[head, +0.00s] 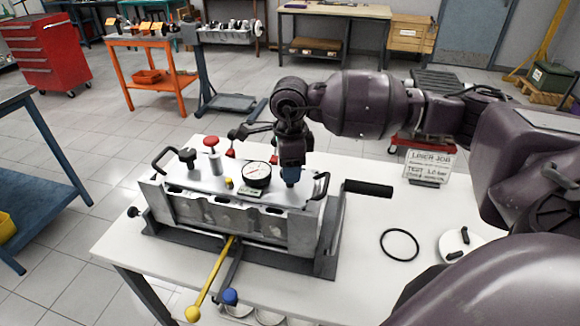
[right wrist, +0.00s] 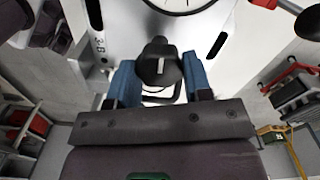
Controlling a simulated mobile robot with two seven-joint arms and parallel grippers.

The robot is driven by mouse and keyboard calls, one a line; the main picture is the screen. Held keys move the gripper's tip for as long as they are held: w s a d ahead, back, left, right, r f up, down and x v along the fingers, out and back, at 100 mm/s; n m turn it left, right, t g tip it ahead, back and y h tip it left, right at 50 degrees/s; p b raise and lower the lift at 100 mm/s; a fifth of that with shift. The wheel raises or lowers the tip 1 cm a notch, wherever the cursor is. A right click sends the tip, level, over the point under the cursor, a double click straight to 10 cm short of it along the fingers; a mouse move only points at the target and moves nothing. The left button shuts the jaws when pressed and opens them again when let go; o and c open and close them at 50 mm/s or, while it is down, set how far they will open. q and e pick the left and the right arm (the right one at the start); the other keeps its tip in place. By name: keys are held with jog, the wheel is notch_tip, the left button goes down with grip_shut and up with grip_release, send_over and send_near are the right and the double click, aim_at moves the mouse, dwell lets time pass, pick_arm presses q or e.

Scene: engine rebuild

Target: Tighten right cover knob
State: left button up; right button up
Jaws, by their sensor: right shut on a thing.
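The silver cover plate (head: 212,182) lies on the engine block (head: 235,220) on the white table. My right gripper (head: 291,176) points down at the right part of the cover. In the right wrist view its blue fingers (right wrist: 160,75) are on both sides of the black right cover knob (right wrist: 158,62), shut on it. A white line marks the knob's top. In the head view the gripper hides this knob. The matching left knob (head: 187,156) stands upright at the cover's left end. My left gripper is not in view.
A pressure gauge (head: 257,173) and a red-topped valve (head: 212,146) stand on the cover, left of the gripper. Black handles rise at both cover ends. A black ring (head: 399,244) and a sign (head: 427,166) are at the right on the table. Yellow (head: 212,278) and blue-tipped levers stick out in front.

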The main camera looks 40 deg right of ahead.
jog(key=m, duration=0.5)
jog(key=shift+m, duration=0.3)
jog(key=m, duration=0.3)
jog(key=shift+m+p, duration=0.3)
jog(key=shift+p, duration=0.05)
jog(key=m, duration=0.2)
jog(key=shift+r+m, duration=0.1)
jog(key=shift+m, duration=0.2)
jog(key=m+p, duration=0.1)
jog(key=m, duration=0.2)
jog(key=shift+m, duration=0.3)
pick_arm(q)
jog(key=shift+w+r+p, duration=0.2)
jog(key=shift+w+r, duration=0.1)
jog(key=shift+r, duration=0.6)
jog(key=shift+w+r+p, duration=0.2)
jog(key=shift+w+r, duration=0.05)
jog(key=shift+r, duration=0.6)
pick_arm(e)
jog(key=shift+m, duration=1.7)
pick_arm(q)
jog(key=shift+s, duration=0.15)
pick_arm(e)
jog(key=shift+m, duration=0.3)
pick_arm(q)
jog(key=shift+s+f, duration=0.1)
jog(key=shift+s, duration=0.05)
pick_arm(e)
jog(key=o, duration=0.9)
